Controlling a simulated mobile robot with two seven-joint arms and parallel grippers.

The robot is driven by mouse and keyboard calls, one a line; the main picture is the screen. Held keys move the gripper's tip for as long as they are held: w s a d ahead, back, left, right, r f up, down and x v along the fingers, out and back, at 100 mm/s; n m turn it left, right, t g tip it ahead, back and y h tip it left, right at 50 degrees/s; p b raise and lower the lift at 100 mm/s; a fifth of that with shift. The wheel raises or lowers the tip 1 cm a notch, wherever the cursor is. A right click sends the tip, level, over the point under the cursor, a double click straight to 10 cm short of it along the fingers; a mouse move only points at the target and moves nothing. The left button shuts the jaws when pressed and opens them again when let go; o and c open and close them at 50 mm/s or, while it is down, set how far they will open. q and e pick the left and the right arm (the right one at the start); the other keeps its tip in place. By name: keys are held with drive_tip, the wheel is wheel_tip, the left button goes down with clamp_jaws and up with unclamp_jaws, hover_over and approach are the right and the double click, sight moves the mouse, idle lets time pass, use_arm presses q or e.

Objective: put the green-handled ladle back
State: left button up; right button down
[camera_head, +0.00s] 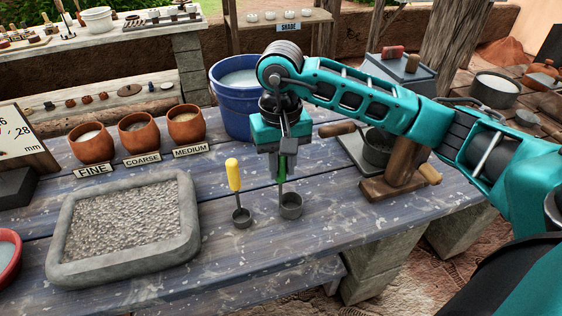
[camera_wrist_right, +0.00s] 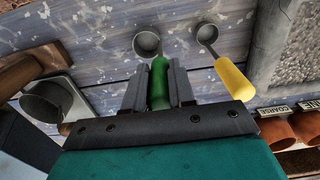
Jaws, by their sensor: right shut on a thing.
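The green-handled ladle (camera_head: 290,205) is a small grey cup with an upright green handle, at the middle of the blue table. My right gripper (camera_head: 281,165) is shut on its green handle from above. In the right wrist view the green handle (camera_wrist_right: 158,84) sits between the two fingers (camera_wrist_right: 158,92), with the round cup beyond it. I cannot tell whether the cup touches the table. A yellow-handled ladle (camera_head: 234,176) stands just left of it, and it also shows in the right wrist view (camera_wrist_right: 232,78). My left gripper is not in view.
A stone tray of gravel (camera_head: 62,222) lies to the left. Clay pots labelled FINE (camera_head: 91,143), COARSE (camera_head: 136,132) and MEDIUM (camera_head: 186,125) stand behind it. A blue bucket (camera_head: 229,107) stands behind my gripper. A wooden block (camera_head: 392,180) is to the right. The table front is clear.

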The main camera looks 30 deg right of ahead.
drive_tip(key=c, duration=0.9)
unclamp_jaws()
drive_tip(key=shift+f, duration=0.1)
drive_tip(key=shift+c, duration=0.2)
wheel_tip(320, 180, up, 12)
drive_tip(key=shift+r+p, duration=0.2)
drive_tip(key=shift+p, duration=0.25)
